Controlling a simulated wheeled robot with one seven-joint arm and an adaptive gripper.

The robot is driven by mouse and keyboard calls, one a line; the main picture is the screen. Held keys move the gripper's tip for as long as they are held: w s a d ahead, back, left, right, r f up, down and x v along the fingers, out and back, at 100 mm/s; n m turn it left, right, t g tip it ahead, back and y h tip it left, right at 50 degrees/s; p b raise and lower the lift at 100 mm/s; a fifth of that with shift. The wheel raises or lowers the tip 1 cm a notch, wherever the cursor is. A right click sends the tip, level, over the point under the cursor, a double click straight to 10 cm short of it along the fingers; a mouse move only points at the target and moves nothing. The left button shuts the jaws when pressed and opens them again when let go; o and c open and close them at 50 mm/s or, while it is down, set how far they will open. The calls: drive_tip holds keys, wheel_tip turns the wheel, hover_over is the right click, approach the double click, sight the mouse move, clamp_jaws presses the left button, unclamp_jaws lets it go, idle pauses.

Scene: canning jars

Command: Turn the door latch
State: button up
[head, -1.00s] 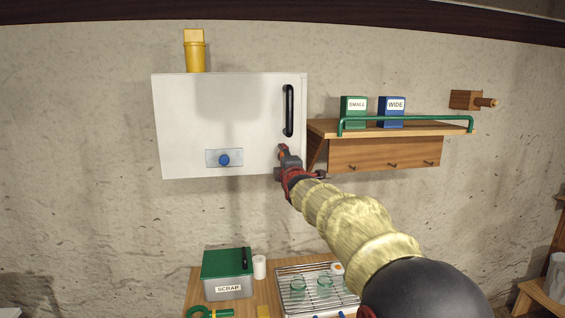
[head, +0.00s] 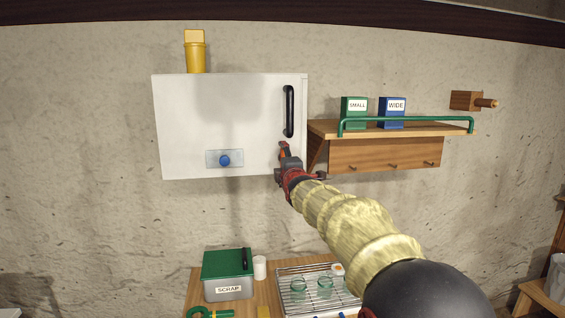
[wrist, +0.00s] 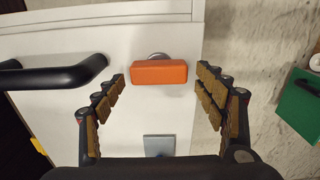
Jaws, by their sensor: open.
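The door latch is an orange bar (wrist: 160,73) on a round silver stem, on the white cabinet door (wrist: 60,110). In the head view the latch (head: 283,147) shows as a small orange piece below the black door handle, partly hidden by my gripper (head: 288,163). In the wrist view my gripper (wrist: 162,82) is open, with one finger to each side of the latch and a gap on both sides. Its long side runs across from finger to finger. I cannot tell whether the fingertips reach its depth. The door looks shut.
The black handle (head: 288,110) stands out from the door close to one finger. A blue knob on a plate (head: 224,160) is at the door's lower middle. A shelf (head: 390,130) with two boxes is to the right. A green-lidded scrap bin (head: 228,265) stands below.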

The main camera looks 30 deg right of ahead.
drive_tip(key=v, duration=1.2)
idle(0.3)
